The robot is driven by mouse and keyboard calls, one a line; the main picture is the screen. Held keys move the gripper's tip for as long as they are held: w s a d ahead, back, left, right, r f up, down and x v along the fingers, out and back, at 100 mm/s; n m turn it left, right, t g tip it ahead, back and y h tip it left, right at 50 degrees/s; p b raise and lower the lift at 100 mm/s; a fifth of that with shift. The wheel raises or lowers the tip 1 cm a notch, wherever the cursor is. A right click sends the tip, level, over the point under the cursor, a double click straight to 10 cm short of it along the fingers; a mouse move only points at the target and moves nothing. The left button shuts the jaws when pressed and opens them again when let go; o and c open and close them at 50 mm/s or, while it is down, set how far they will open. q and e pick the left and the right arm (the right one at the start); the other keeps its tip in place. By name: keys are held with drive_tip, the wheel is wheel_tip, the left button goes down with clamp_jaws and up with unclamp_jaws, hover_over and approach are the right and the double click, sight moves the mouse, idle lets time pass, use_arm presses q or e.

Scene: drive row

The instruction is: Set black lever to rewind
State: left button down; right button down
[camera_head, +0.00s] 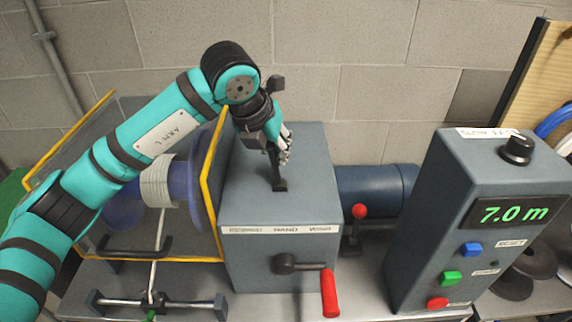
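The black lever (276,170) stands on top of the grey gearbox housing (310,190), roughly upright over the middle of the slot. A label strip (286,230) on the housing's front top edge reads HAND in the middle and what looks like WIND at right; the left word is too blurred to read surely. The lever's foot is above HAND. My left gripper (284,152) is at the lever's upper part, its fingers pointing down. The fingers overlap the lever in view, so whether they grip it or are beside it is unclear. My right gripper is out of view.
A reel (160,185) with pale line sits left, behind a yellow-edged guard (212,165). A red-handled crank (329,292) and a red-knobbed lever (359,212) are in front and right. A control box (440,190) showing 7.0 m stands further right. A block wall is behind.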

use_arm(q)
drive_tip(key=a+h+b, duration=0.1)
drive_tip(key=b, duration=0.2)
drive_tip(key=a+f+h+b, duration=0.1)
drive_tip(key=a+b, duration=0.1)
drive_tip(key=b, duration=0.1)
drive_tip(key=shift+w+f+n+h, duration=0.15)
drive_tip(key=shift+n+h, duration=0.25)
drive_tip(key=shift+a+h+b, duration=0.3)
drive_tip(key=shift+h+b, duration=0.2)
drive_tip(key=shift+b, duration=0.5)
drive_tip(key=c, duration=2)
unclamp_jaws()
drive_tip(key=o, duration=0.7)
drive_tip(key=shift+a, duration=0.3)
drive_tip(key=shift+c, duration=0.2)
drive_tip(key=shift+s, duration=0.2)
drive_tip(key=shift+d, duration=0.15)
drive_tip(key=shift+r, duration=0.3)
drive_tip(key=v, duration=1.1)
drive_tip(key=shift+s+a, duration=0.3)
drive_tip(key=shift+a, duration=0.05)
